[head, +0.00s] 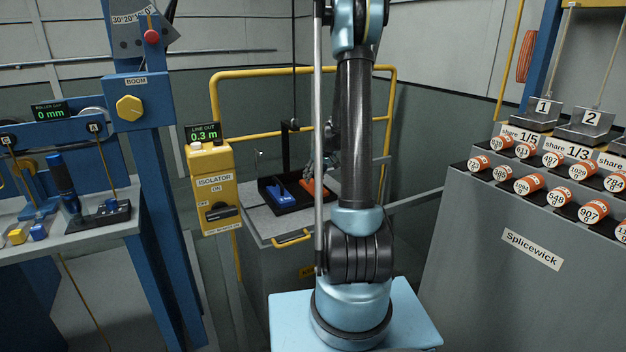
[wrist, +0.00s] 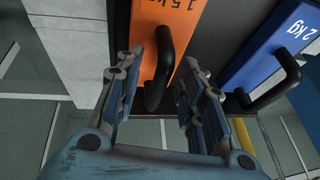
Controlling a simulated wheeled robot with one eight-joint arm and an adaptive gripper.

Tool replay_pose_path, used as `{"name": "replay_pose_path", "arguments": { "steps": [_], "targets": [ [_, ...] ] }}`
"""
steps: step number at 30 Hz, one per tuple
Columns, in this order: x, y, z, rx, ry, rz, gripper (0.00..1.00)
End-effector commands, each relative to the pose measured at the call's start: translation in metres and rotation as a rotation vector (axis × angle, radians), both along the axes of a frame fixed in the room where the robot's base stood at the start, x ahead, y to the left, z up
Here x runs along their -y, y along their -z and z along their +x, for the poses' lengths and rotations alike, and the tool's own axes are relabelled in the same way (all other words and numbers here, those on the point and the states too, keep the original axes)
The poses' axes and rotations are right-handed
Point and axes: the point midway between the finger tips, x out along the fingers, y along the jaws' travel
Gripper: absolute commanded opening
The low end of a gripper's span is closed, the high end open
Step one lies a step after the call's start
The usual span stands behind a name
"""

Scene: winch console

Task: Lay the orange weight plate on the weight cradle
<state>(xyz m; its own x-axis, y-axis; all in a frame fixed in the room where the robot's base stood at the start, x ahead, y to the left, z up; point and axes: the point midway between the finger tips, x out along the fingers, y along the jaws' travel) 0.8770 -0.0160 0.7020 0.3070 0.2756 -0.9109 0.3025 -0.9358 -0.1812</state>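The orange weight plate (head: 314,188) lies in a black tray (head: 292,206) on a grey stand, beside a blue weight plate (head: 281,194). In the wrist view the orange plate (wrist: 160,22) has a partly cut-off kg label and a black bar handle. My gripper (wrist: 162,100) is open, with the handle's near end between its spread fingers in the picture. I see no clear grip on it. In the head view my gripper (head: 322,165) is above the orange plate, partly hidden by my arm. I cannot tell for sure which thing is the weight cradle.
The blue plate (wrist: 262,50), marked 2 kg, is close on the right in the wrist view. A black post (head: 286,150) stands at the tray's back. Yellow rails (head: 300,72) surround the stand. A yellow isolator box (head: 211,190) is left; a console (head: 540,235) with orange cylinders is right.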

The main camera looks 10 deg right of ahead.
Motion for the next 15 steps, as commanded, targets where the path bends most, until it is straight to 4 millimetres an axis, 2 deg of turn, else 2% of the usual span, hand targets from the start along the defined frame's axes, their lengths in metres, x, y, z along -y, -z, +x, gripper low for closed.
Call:
{"name": "replay_pose_path", "arguments": {
  "steps": [15],
  "targets": [
    [0.02, -0.065, -0.022, -0.001, 0.002, 0.001, 0.36]
  ]
}}
